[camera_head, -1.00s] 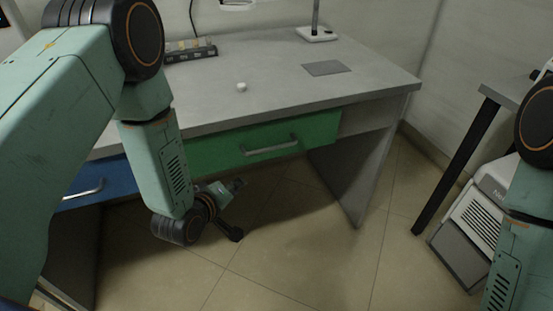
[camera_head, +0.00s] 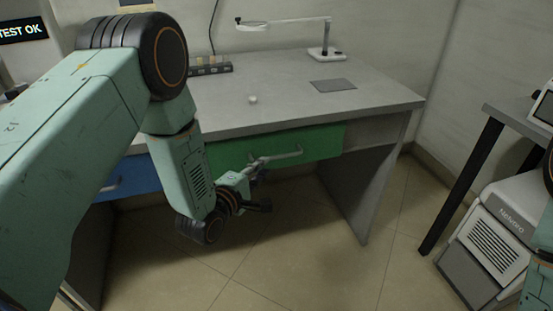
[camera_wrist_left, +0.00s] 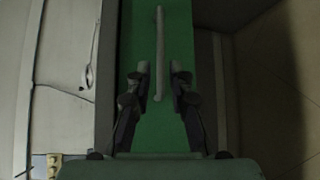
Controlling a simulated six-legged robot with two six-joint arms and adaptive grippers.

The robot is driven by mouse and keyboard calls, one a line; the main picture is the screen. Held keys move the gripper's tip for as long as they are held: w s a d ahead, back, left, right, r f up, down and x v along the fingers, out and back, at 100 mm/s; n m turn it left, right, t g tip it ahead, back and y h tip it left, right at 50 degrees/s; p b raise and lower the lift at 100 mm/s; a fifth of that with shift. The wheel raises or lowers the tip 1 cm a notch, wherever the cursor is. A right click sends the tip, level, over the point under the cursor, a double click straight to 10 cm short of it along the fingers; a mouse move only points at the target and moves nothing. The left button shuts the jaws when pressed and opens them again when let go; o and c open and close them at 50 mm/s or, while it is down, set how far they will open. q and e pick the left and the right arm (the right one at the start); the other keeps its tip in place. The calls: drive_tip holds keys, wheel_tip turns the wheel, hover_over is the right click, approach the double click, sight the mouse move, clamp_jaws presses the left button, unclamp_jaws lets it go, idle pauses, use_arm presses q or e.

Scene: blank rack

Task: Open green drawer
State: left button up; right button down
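The green drawer (camera_head: 325,141) sits under the desk top and looks shut, with a light metal bar handle (camera_head: 285,155) on its front. My left gripper (camera_head: 264,186) is in front of the drawer at the left end of the handle. In the left wrist view the gripper (camera_wrist_left: 160,68) is open, its two fingers apart. The handle (camera_wrist_left: 159,45) runs lengthwise between the fingers there, with a gap visible on each side, against the green drawer front (camera_wrist_left: 182,30). Contact cannot be made out. My right gripper is not in view; only part of my right arm shows at the right edge.
A blue drawer (camera_head: 140,177) with its own handle is to the left. On the grey desk (camera_head: 300,95) are a small white object (camera_head: 252,99), a lamp (camera_head: 325,52) and a dark flat pad (camera_head: 333,85). A white machine (camera_head: 495,240) stands right. Floor before the desk is clear.

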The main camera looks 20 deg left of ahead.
sight(274, 159)
use_arm(q)
drive_tip(key=b+x, duration=0.2)
drive_tip(key=x, duration=0.5)
drive_tip(key=shift+f, duration=0.1)
drive_tip(key=shift+w+d, duration=0.15)
drive_tip(key=shift+w, duration=0.15)
clamp_jaws()
